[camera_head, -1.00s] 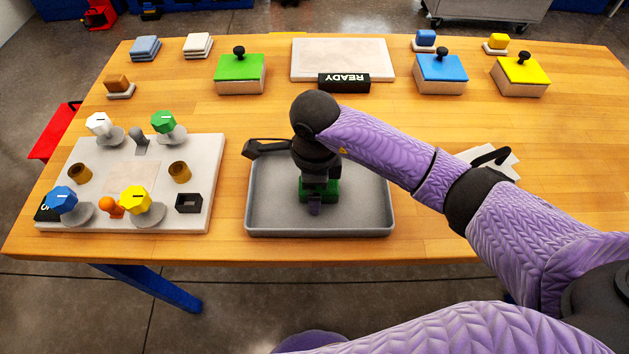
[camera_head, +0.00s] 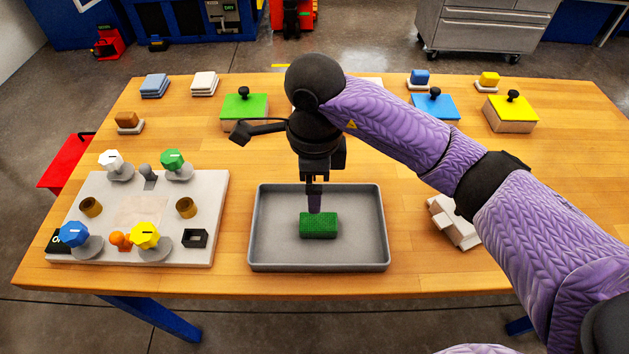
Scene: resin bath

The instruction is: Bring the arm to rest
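My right arm reaches in from the right, over the grey tray (camera_head: 262,252) at the front middle of the table. Its gripper (camera_head: 315,208) points down just above a green block (camera_head: 319,225) that lies in the tray. The fingers overlap in this view, so I cannot tell whether they are open or shut, or whether they touch the block. My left gripper is not in view.
A pale panel (camera_head: 137,240) with several coloured knobs stands left of the tray. Green (camera_head: 243,105), blue (camera_head: 434,106) and yellow (camera_head: 512,112) lidded boxes stand behind. A white stepped piece (camera_head: 452,220) lies right of the tray. Bare wood lies between.

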